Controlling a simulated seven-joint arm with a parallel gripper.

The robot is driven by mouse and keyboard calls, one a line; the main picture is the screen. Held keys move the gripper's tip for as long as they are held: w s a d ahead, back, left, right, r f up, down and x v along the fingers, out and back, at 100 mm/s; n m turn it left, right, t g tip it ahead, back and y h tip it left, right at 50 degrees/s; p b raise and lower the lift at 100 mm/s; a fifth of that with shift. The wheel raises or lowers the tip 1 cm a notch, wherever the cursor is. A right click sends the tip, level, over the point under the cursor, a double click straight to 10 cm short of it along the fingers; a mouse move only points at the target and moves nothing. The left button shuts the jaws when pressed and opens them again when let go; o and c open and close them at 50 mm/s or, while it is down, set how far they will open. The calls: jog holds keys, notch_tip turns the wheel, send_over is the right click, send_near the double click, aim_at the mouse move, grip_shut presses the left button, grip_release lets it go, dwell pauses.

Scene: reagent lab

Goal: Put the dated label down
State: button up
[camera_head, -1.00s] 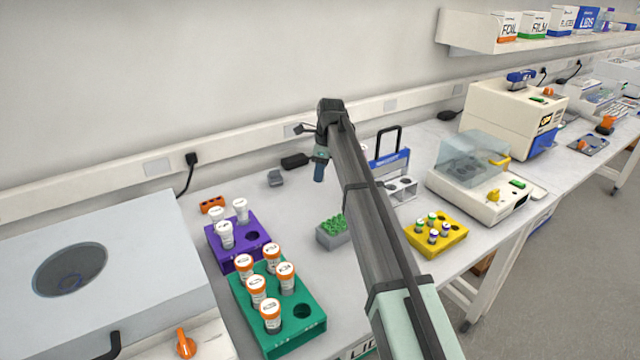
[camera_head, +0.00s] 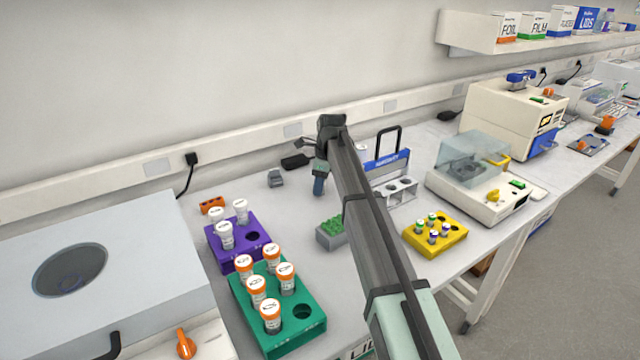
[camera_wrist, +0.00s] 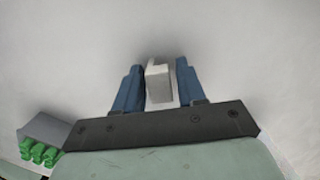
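My gripper (camera_head: 318,188) points down over the back part of the bench, beyond the grey block with green tops. In the wrist view its two blue fingers (camera_wrist: 160,70) stand close on either side of a small pale block-like piece, which I take to be the dated label (camera_wrist: 158,84). The fingertips are low over the bench (camera_head: 290,215); whether the piece touches the surface I cannot tell.
The grey block with green tops (camera_head: 331,236) stands nearby. A purple rack (camera_head: 240,257) and green rack (camera_head: 300,335) of capped tubes are at left. A grey stand (camera_head: 402,190) and yellow rack (camera_head: 436,236) are at right. A small grey item (camera_head: 275,179) lies behind left.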

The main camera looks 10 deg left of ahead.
jog(key=shift+o, duration=1)
jog(key=shift+r, duration=0.15)
notch_tip(320, 180, up, 12)
jog(key=d, duration=0.1)
jog(key=shift+d, duration=0.4)
jog(key=shift+o, duration=0.3)
